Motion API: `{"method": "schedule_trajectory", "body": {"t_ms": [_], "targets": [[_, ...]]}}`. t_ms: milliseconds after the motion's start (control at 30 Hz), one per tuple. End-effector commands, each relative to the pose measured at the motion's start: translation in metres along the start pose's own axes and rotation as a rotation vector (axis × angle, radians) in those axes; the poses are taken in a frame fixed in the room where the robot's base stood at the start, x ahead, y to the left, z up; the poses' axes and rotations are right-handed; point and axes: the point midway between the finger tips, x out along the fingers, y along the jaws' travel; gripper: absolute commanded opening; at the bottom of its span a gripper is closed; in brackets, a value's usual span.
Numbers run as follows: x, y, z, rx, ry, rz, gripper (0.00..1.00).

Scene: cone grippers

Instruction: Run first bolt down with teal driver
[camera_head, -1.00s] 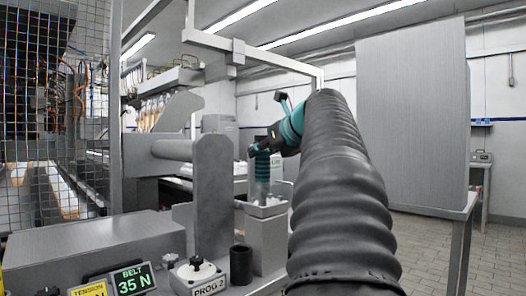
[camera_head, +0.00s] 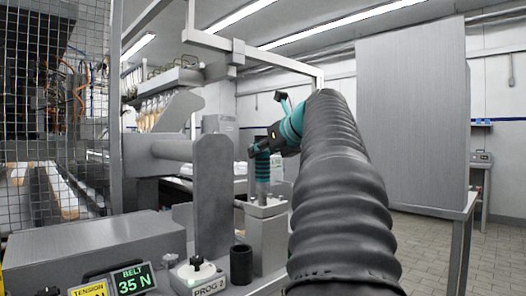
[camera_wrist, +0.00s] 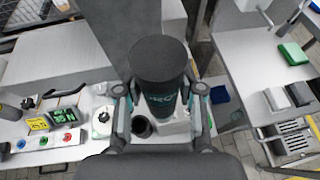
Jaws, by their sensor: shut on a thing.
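The teal driver (camera_head: 262,172) stands upright over a pale metal block (camera_head: 266,238), at the end of my arm. In the wrist view the driver (camera_wrist: 161,68) is a wide dark cylinder with a teal band and partly covered lettering. My gripper (camera_wrist: 160,105) is shut on it, with a finger on each side; the gripper also shows in the head view (camera_head: 259,147). The driver's lower end is close to the block's top, but I cannot tell whether it touches a bolt. The first bolt is hidden under the driver.
A tall grey post (camera_head: 213,200) stands close left of the driver. A black cup (camera_head: 241,264) and a white unit with a black knob (camera_head: 196,268) are in front. A belt display (camera_head: 133,280) reads 35 N. A large grey panel (camera_head: 410,120) stands to the right.

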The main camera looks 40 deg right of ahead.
Motion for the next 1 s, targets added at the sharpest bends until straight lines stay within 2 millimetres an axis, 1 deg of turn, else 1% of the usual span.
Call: {"method": "schedule_trajectory", "body": {"t_ms": [33,133,1000], "targets": [[0.0034,-0.0012,-0.006,0.005,0.014,0.004,0.0],[0.0035,-0.0013,-0.0059,0.005,0.014,0.004,0.0],[-0.0011,-0.0005,0.0032,0.001,0.006,0.002,0.0]]}}
